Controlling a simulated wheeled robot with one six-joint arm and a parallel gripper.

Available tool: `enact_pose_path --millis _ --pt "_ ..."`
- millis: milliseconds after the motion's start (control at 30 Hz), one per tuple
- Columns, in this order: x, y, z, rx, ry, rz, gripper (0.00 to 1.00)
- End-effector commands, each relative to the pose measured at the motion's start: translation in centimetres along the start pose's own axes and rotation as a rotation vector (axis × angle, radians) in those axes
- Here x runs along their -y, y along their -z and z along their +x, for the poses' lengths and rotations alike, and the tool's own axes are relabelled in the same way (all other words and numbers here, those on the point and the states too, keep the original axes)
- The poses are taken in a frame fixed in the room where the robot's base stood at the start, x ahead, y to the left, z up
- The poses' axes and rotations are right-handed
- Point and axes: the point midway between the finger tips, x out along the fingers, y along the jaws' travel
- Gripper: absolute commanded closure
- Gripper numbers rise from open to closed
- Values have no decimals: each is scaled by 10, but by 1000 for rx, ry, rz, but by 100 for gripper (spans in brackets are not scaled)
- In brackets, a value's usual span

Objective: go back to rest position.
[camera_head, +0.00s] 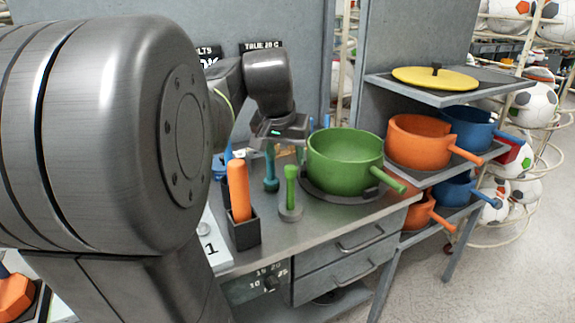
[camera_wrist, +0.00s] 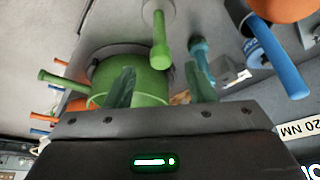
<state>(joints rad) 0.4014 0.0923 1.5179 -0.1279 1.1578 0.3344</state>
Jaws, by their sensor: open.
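My gripper (camera_head: 282,135) hangs over the back of the grey workbench (camera_head: 300,235), to the left of the green pot (camera_head: 345,162). In the wrist view my gripper (camera_wrist: 163,82) shows two dark green fingers spread apart with nothing held between them. The green pot (camera_wrist: 140,92) appears behind the left finger there. In the head view its handle points right and it sits on a dark round base. A large grey link of my arm fills the left of the head view and hides part of the bench.
An orange-handled tool (camera_head: 239,190) stands in a dark holder, beside a green-handled one (camera_head: 290,188) on a round base. A shelf at right holds an orange pot (camera_head: 420,141), blue pots (camera_head: 468,128) and a yellow lid (camera_head: 435,79). Racked balls (camera_head: 533,105) stand behind; floor at lower right is clear.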

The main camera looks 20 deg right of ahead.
Motion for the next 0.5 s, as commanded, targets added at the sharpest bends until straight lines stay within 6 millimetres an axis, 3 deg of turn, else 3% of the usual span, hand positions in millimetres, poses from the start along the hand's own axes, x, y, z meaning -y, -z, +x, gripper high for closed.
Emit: enact_pose_path --millis 167,500 --pt "0 0 -15 -1 0 0 50" --pt "0 0 -16 1 0 0 50"
